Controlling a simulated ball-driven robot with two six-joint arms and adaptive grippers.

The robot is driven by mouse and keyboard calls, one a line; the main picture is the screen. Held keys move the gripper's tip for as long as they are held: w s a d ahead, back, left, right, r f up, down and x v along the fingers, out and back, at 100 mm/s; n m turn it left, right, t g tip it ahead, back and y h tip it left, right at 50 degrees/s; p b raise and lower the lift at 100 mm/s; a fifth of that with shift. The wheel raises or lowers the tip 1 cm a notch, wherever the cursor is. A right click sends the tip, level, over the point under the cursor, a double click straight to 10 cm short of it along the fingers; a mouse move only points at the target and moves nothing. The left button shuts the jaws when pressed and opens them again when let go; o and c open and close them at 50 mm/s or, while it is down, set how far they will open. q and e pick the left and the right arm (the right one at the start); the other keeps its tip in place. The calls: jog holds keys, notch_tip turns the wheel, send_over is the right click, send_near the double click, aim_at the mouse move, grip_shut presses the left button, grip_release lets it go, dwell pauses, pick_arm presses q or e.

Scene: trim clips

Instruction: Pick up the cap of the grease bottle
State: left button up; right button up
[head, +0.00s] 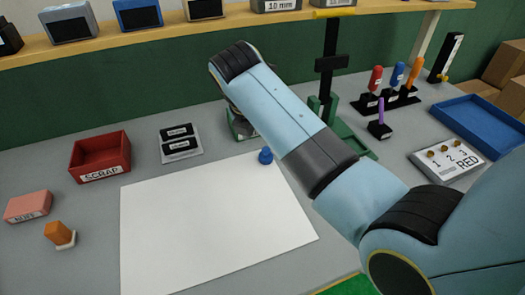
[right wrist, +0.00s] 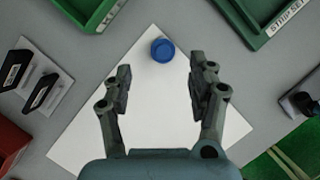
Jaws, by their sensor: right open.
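A small round blue cap (head: 265,156) rests on the far right corner of the white sheet (head: 205,225). No grease bottle can be made out. In the right wrist view the cap (right wrist: 162,50) lies just beyond my right gripper's fingertips, roughly midway between them. My right gripper (right wrist: 167,72) is open and empty, with its two dark fingers spread apart. In the head view my right arm hides most of that gripper. My left gripper is in neither view.
A red SCRAP bin (head: 100,160) and a plate with two black pieces (head: 181,143) stand left. Green containers (right wrist: 285,22) flank the cap in the right wrist view. Coloured-handled tools (head: 390,92), a numbered RED board (head: 447,160) and a blue tray (head: 482,125) stand right.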

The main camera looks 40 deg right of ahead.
aim_at(266, 149)
jog(key=shift+x, duration=0.9)
jog(key=x, duration=0.5)
jog(key=shift+s+d+f, duration=0.1)
jog(key=shift+s+f, duration=0.05)
jog(key=shift+f, duration=0.1)
jog(key=shift+c, duration=1.3)
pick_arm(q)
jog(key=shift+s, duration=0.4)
pick_arm(e)
jog(key=c, duration=0.5)
jog(key=shift+r, duration=0.1)
